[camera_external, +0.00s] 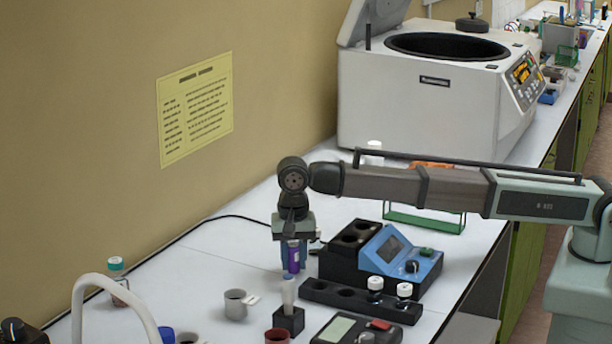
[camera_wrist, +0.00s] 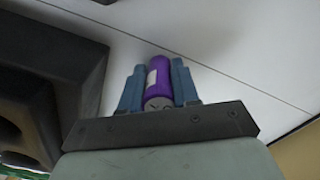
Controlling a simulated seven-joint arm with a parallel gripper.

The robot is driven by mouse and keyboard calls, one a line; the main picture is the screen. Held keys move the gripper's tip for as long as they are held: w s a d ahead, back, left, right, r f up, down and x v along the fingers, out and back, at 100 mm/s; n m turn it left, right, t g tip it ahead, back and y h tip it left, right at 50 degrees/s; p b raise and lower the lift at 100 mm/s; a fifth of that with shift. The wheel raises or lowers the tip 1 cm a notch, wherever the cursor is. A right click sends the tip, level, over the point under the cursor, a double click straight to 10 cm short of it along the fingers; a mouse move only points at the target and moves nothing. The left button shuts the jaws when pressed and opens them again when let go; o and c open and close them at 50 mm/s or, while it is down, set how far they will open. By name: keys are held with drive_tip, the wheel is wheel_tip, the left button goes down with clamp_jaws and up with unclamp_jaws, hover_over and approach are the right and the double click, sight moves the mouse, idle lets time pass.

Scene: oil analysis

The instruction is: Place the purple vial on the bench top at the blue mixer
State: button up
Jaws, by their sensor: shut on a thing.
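My gripper (camera_external: 292,250) points down over the white bench top (camera_external: 240,243), left of the blue mixer (camera_external: 412,262). Its blue fingers are shut on the purple vial (camera_external: 293,258), which is upright between them. In the wrist view the purple vial (camera_wrist: 160,78) lies between both fingers (camera_wrist: 156,88), with its grey end toward the camera and a pale label on its side. I cannot tell whether the vial's bottom touches the bench. The mixer's black block with round wells stands right of the gripper, and dark block parts (camera_wrist: 75,60) show at left in the wrist view.
A black rack (camera_external: 345,294) with white-capped vials stands in front of the mixer. A pale-tipped item in a small black block (camera_external: 289,318) and a grey cup (camera_external: 235,305) stand in front of my gripper. Behind is a large centrifuge (camera_external: 430,105). Bench left of the gripper is clear.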

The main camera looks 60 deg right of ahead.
sight(293, 245)
drive_tip(key=shift+f, duration=0.1)
drive_tip(key=o, duration=1)
wheel_tip(293, 245, up, 12)
drive_tip(key=shift+r, duration=0.15)
